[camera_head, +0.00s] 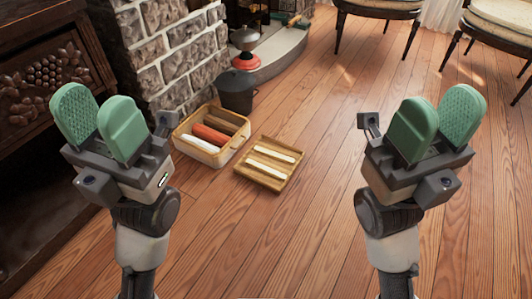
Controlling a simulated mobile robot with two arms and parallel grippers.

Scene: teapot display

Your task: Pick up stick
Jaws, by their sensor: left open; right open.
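Two pale sticks lie side by side on a shallow wooden tray on the floor: an upper stick (274,154) and a lower stick (264,169). The tray (252,182) sits between my two arms. Just left of it stands a cream box with a wooden rim (200,153), holding an orange-red roll (211,134), a whitish roll (200,144) and a darker roll (220,125). My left gripper (98,118) is open and empty, raised left of the box. My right gripper (436,122) is open and empty, raised right of the tray. Neither touches anything.
A dark bucket (237,91) stands behind the box, near a red and grey object (245,50) on the hearth. A stone pillar (166,60) and carved dark cabinet (50,75) are at left. Chairs (378,8) stand at back right.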

